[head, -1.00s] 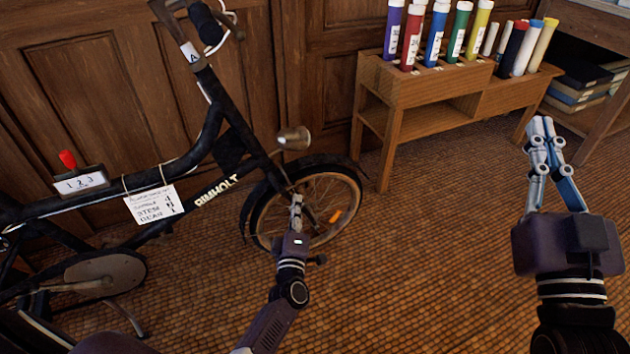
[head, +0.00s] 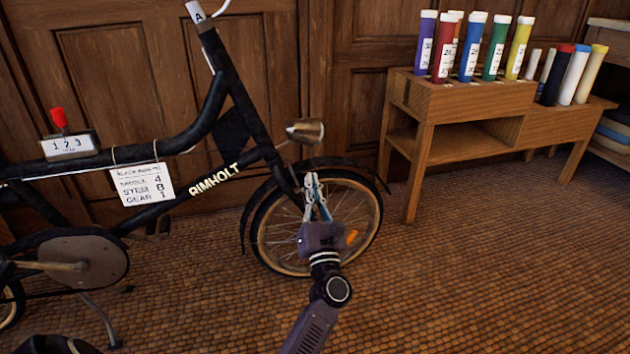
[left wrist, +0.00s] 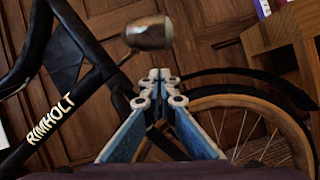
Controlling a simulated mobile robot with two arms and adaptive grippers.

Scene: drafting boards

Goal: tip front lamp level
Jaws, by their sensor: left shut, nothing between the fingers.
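The front lamp (head: 305,131) is a small metallic lamp above the front wheel (head: 372,215) of a black bicycle marked RIMHOLT. It also shows in the left wrist view (left wrist: 148,33), at the top centre; its exact tilt is hard to tell. My left gripper (head: 312,180) is below the lamp, in front of the wheel and fork. Its fingertips (left wrist: 160,76) are together, empty, and appear apart from the lamp. My right gripper is out of view.
A white card (head: 142,184) and a 1 2 3 box with a red knob (head: 58,117) are on the frame. A wooden stand (head: 425,110) holds several coloured tubes at the right. The tiled floor (head: 480,260) at lower right is clear.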

